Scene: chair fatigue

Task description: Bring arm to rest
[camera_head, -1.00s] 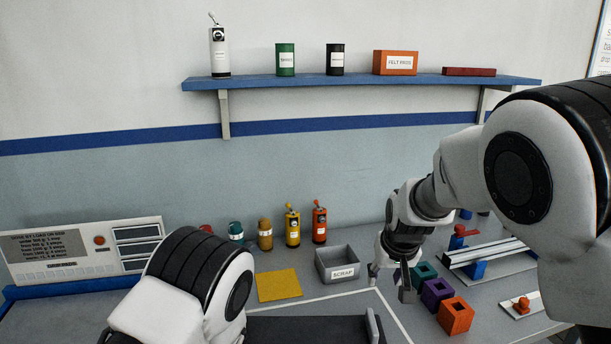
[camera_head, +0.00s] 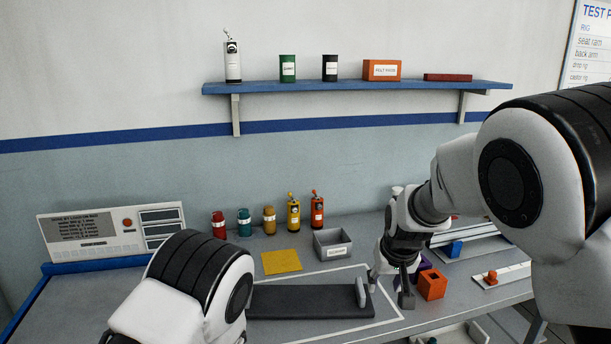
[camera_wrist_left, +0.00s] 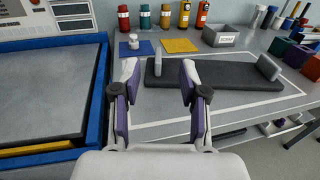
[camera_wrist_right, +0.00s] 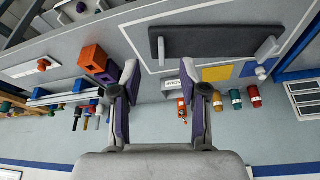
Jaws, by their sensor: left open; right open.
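My right gripper (camera_head: 388,292) hangs open and empty over the bench, at the right end of a dark bar with upright grey end pieces (camera_head: 305,303). In the right wrist view the open jaws (camera_wrist_right: 163,80) have nothing between them. My left gripper is hidden in the head view, where only part of the left arm shows at the bottom left. The left wrist view shows its jaws (camera_wrist_left: 159,80) open and empty, short of the dark bar (camera_wrist_left: 225,76).
The grey scrap bin (camera_head: 333,243), a yellow pad (camera_head: 281,261) and several coloured bottles stand behind the bar. An orange block (camera_head: 432,285) sits right of the right gripper. A blue-edged tray (camera_wrist_left: 55,92) lies left of the left gripper. A shelf (camera_head: 355,88) is on the wall.

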